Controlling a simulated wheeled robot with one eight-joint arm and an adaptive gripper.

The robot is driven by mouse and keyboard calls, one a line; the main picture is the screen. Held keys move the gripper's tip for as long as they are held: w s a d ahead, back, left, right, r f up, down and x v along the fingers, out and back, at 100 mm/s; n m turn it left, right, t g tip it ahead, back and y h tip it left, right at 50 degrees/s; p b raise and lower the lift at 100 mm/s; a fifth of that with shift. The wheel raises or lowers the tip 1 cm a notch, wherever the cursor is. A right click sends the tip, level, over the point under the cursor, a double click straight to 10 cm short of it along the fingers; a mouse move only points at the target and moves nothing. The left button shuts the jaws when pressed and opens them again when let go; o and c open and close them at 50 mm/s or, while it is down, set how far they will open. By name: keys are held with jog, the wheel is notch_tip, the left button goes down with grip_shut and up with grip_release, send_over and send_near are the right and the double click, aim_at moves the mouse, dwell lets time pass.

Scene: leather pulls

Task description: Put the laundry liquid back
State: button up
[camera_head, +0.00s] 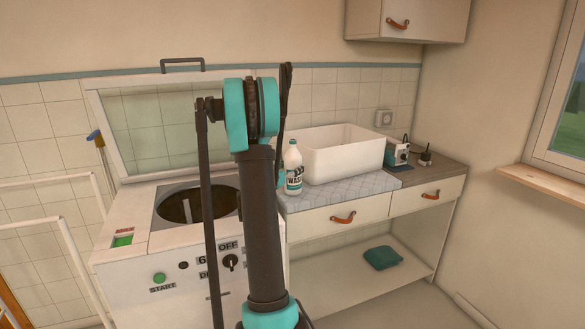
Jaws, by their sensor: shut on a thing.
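The laundry liquid is a white bottle (293,168) with a dark and teal "WASH" label. It appears upright at the front left corner of the patterned counter (340,192), left of a white basin. I cannot tell whether its base touches the counter. My arm stands tall in front of the washer and reaches down behind its own upright link towards the bottle. My gripper (282,182) shows only as a small teal part at the bottle's left side and is shut on the bottle. Its fingers are mostly hidden behind my arm.
Small devices (399,153) stand right. A teal folded cloth (383,258) lies on the lower shelf (345,285); a wall cabinet (408,18) hangs above.

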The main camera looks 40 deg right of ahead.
jog(key=o, duration=1.8)
jog(key=shift+f, duration=0.1)
jog(key=shift+c, duration=0.2)
jog(key=shift+a, duration=0.2)
jog(key=v, duration=1.1)
jog(key=shift+s+a, duration=0.2)
jog(key=shift+a, duration=0.1)
